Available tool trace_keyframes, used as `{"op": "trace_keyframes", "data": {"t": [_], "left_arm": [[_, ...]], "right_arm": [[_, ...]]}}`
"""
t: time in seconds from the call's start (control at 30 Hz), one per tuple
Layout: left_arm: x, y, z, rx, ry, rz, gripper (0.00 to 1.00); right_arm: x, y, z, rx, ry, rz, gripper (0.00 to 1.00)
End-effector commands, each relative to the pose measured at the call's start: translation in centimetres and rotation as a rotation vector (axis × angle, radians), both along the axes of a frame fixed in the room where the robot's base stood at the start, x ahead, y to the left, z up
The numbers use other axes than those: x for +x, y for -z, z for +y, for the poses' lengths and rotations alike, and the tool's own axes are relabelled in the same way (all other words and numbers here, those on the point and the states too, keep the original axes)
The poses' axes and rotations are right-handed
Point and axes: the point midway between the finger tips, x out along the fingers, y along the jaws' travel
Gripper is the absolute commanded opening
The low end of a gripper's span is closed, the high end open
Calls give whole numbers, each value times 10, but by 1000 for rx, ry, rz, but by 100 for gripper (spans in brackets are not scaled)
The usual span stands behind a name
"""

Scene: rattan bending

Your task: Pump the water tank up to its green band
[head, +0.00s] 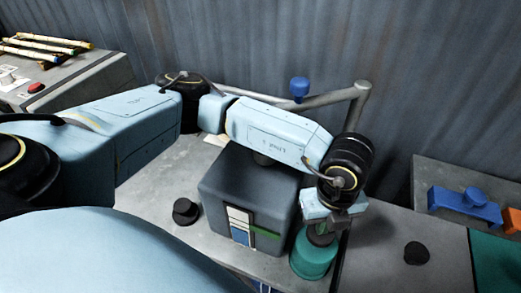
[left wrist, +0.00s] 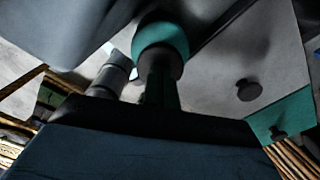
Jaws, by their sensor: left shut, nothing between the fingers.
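The water tank (head: 222,190) is a dark grey box on the grey bench. Its front gauge (head: 240,215) is pale above and blue below. A green band (head: 265,232) lies beside it, and the blue top looks close to the band's height; I cannot tell exactly. A teal round-bodied pump (head: 313,258) stands at the tank's right; its teal part also shows in the left wrist view (left wrist: 163,38). My left gripper (head: 322,228) is shut and empty, pointing down right over the pump. It hides the pump's top, so contact is unclear. My right gripper is out of view.
Dark knobs stand on the bench left (head: 186,211) and right (head: 416,253) of the tank. A grey pipe frame (head: 336,97) with a blue knob (head: 299,88) rises behind. A blue clamp-like part (head: 463,206) and a teal mat (head: 497,260) lie at the right.

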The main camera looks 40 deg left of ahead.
Motion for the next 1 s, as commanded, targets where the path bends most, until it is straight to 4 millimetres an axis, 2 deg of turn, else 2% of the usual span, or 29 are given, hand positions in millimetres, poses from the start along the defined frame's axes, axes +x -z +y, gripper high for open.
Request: {"op": "trace_keyframes", "data": {"t": [0.03,0.2,0.37,0.83,1.0], "left_arm": [[0,7,0,1,0,1,0],[0,19,0,1,0,2,0],[0,12,0,0,0,1,0],[0,-42,0,-1,-1,1,0],[0,-48,0,0,-1,1,0]], "right_arm": [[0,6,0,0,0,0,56],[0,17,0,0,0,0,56],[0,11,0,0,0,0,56],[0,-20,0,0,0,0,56],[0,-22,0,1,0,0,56]]}}
